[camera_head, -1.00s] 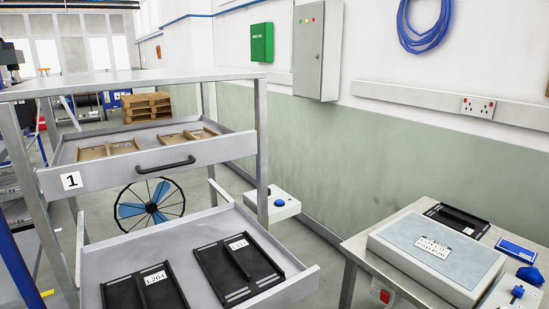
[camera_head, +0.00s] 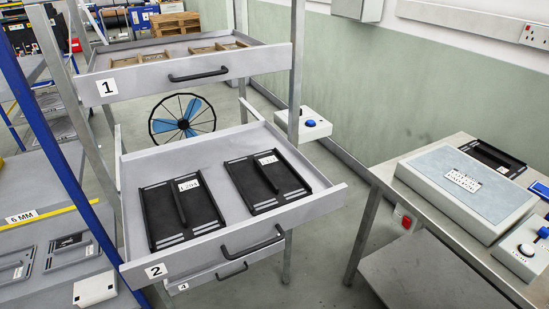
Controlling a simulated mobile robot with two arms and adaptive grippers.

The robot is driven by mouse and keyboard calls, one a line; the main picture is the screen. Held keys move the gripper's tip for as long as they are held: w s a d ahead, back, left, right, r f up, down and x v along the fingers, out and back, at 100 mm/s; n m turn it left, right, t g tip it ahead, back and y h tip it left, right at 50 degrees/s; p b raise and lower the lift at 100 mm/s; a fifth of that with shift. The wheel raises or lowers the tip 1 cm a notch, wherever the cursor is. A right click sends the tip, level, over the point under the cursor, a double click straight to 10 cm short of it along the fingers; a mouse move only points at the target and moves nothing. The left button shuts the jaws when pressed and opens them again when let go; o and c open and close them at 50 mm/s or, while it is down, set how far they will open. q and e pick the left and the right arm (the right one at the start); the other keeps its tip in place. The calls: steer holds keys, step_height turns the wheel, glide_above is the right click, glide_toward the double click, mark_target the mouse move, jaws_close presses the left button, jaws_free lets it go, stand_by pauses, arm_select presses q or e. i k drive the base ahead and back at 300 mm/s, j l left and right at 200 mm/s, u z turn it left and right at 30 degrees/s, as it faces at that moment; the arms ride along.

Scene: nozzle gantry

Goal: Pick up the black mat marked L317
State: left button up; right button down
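Two black mats lie side by side in the open drawer marked 2 (camera_head: 215,238). The left mat (camera_head: 163,222) has a white label that seems to read L204. The right mat (camera_head: 252,190) has a small white label whose text is too small to read surely. Each mat has a raised bar across its middle. Another black mat (camera_head: 492,156) lies at the back of the table on the right, partly hidden behind a grey box, and no label can be read on it. Neither of my grippers is in view.
An open drawer marked 1 (camera_head: 196,70) with wooden dividers sits above drawer 2. The right table holds a grey box with a pale top (camera_head: 465,185) and a button box (camera_head: 525,250). A blue post (camera_head: 62,160) and a shelf with more plates stand at left. Floor shows between drawers and table.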

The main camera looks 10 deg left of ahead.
mark_target(266, 181)
steer(key=l+z, duration=0.85)
steer(key=u, duration=1.7)
steer(key=i, duration=0.05)
